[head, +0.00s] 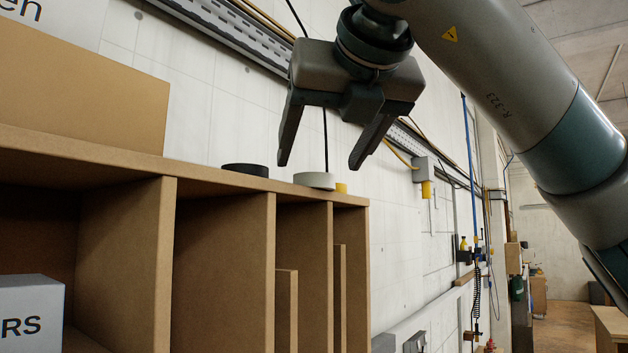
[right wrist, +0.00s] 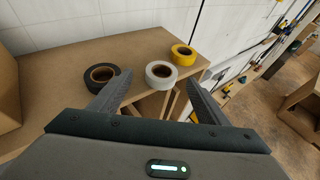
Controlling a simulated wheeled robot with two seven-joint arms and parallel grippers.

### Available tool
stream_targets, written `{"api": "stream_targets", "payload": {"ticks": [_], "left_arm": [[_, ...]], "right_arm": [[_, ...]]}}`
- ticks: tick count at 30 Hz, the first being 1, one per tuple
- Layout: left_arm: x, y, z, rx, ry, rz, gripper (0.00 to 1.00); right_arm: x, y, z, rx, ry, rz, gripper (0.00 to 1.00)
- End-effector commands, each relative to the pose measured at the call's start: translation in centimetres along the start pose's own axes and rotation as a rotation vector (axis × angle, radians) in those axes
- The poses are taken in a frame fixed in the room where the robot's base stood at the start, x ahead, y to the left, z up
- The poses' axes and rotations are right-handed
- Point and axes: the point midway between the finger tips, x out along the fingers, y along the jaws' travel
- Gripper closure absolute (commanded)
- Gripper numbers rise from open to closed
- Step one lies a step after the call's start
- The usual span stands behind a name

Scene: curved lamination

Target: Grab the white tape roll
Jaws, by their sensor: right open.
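The white tape roll (head: 314,181) lies flat on top of the brown shelf unit, near its right end. In the right wrist view the white tape roll (right wrist: 161,74) sits between a black roll and a yellow roll. My right gripper (head: 317,165) is open and empty, pointing down above the shelf top in the head view. In the right wrist view my right gripper (right wrist: 150,90) has its fingers apart, with the white roll beyond the gap between them. Nothing is between the fingers. My left gripper is not in view.
A black tape roll (head: 245,170) lies left of the white one. A yellow tape roll (right wrist: 183,54) lies close by at the right. A cardboard box (head: 80,80) stands on the shelf top (right wrist: 75,62) at the left. A wall with rails and cables runs behind.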

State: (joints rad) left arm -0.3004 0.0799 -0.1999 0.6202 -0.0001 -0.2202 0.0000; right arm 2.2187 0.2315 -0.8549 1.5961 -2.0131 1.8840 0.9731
Motion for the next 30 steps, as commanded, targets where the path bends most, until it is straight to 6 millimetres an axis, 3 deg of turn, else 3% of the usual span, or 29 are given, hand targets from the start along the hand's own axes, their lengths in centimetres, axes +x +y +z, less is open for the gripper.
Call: {"api": "stream_targets", "payload": {"ticks": [14, 30], "left_arm": [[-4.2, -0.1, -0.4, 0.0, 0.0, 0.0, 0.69], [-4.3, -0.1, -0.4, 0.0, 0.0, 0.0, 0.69]], "right_arm": [[4.0, -0.3, 0.4, -0.001, 0.002, 0.0, 0.3], [4.9, -0.3, 0.1, 0.0, 0.0, 0.0, 0.3]]}}
